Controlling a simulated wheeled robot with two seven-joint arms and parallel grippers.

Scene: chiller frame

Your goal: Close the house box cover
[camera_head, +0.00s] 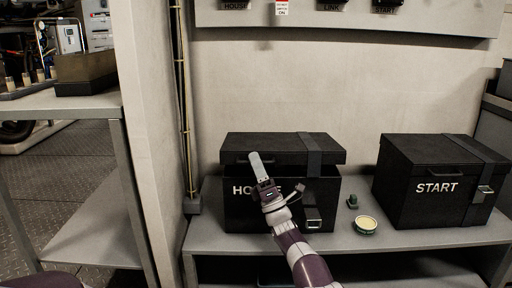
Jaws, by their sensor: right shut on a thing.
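The black house box (232,212) stands on the grey shelf, its white lettering partly hidden by my right gripper. Its black cover (285,146) lies nearly level over the box. A dark band shows under the cover's front edge; I cannot tell whether it is fully seated. A grey strap (314,155) runs down the cover's front right, above the metal latch (312,217) on the box front. My right gripper (256,161) is at the cover's front edge, shut on what looks like its handle, which it mostly hides. My left gripper is not in view.
A closed black START box (404,190) stands to the right. A small round tin (366,224) and a small green object (353,201) sit between the boxes on the shelf (398,238). A vertical pipe (184,110) and a wall panel (345,17) border the space.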

